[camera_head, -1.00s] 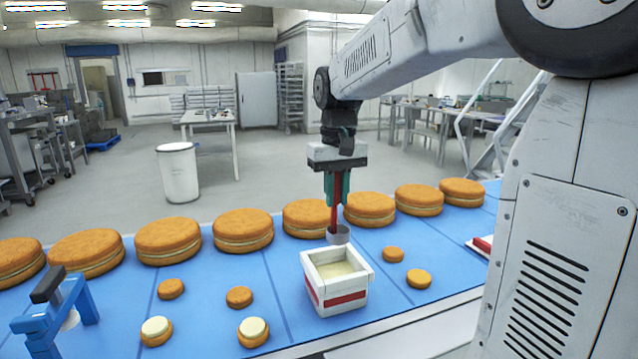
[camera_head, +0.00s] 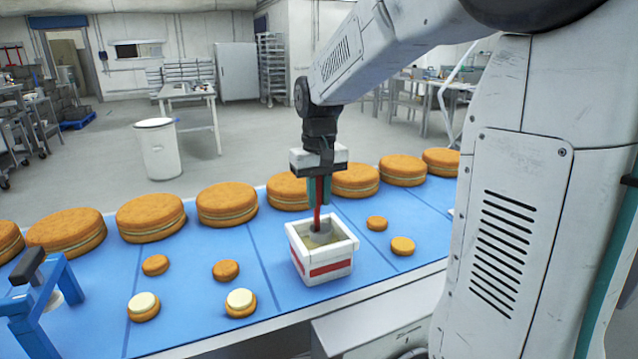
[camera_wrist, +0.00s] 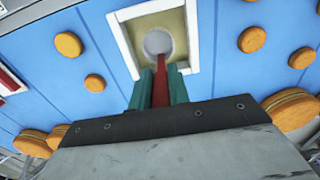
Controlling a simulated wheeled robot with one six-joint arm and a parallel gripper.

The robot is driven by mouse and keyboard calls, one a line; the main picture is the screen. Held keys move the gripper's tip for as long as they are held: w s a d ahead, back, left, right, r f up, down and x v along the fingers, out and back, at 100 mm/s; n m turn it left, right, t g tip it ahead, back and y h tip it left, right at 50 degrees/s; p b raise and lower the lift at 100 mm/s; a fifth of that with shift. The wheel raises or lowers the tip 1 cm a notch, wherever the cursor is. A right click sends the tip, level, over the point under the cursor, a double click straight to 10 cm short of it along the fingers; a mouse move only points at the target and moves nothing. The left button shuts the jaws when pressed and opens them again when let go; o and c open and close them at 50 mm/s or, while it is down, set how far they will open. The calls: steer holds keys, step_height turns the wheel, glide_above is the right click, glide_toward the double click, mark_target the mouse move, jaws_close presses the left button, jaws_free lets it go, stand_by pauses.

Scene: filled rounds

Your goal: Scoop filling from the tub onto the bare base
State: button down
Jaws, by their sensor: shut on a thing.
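The white tub (camera_head: 326,268) with a red stripe stands on the blue belt and holds pale filling. My gripper (camera_head: 319,196) is above it, its teal fingers shut on the red handle of a scoop (camera_wrist: 158,42). The scoop's grey cup is down inside the tub (camera_wrist: 121,42); how deep it sits in the filling I cannot tell. To the tub's right lie two small bare rounds, a nearer one (camera_head: 402,246) and a farther one (camera_head: 377,223). Which is the bare base I cannot tell for sure. Two small rounds at left (camera_head: 143,306) (camera_head: 240,302) carry pale filling.
Two more plain small rounds (camera_head: 155,265) (camera_head: 226,270) lie behind the filled ones. Large filled rounds (camera_head: 227,204) line the belt's far side. A blue stand (camera_head: 42,305) is at the left. The belt (camera_head: 205,322) is clear between the small rounds.

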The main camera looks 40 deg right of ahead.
mark_target(319, 218)
steer(key=shift+f, duration=3.1)
steer(key=shift+r, duration=0.1)
step_height(319, 218, up, 11)
steer(key=shift+f, duration=0.2)
